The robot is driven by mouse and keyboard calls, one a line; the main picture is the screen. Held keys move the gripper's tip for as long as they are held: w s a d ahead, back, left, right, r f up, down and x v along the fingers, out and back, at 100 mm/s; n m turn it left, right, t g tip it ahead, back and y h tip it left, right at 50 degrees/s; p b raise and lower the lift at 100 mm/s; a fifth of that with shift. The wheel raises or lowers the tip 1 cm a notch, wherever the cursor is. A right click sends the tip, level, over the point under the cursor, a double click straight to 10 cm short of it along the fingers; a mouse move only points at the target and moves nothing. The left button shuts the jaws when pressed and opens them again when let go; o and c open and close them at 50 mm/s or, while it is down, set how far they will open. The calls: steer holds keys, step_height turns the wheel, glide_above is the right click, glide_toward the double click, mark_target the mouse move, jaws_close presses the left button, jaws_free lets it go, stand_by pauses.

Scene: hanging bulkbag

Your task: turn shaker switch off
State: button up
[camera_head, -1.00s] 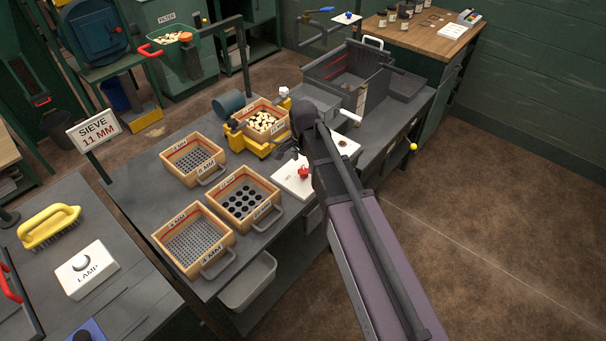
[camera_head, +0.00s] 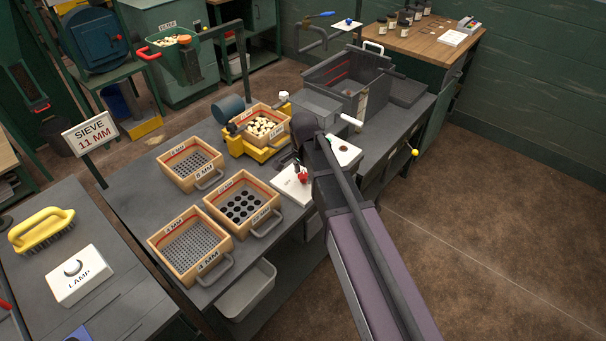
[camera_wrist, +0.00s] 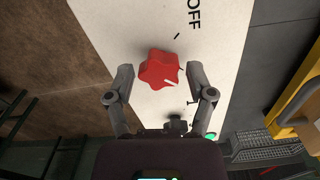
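The red shaker knob (camera_head: 303,178) sits on a white switch panel (camera_head: 288,188) at the front edge of the bench. In the wrist view the red knob (camera_wrist: 159,69) shows its lobed top with a white pointer line towards the lower right. The word OFF (camera_wrist: 194,14) is printed at the panel's upper right, with a short black tick below it. My gripper (camera_wrist: 161,78) is open, one finger on each side of the knob, with a visible gap on both sides. In the head view my arm partly hides the panel.
The yellow shaker (camera_head: 245,146) holds a sieve box of pale pieces behind the panel. Several wooden sieve boxes (camera_head: 190,246) stand to the left. A grey bin (camera_head: 374,88) stands behind. A green light (camera_wrist: 211,136) shows near my right finger. The floor at right is clear.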

steer(key=c, duration=0.6)
steer(key=shift+n, duration=0.4)
steer(key=n, duration=1.2)
steer(key=shift+d, duration=0.1)
steer(key=n, duration=0.5)
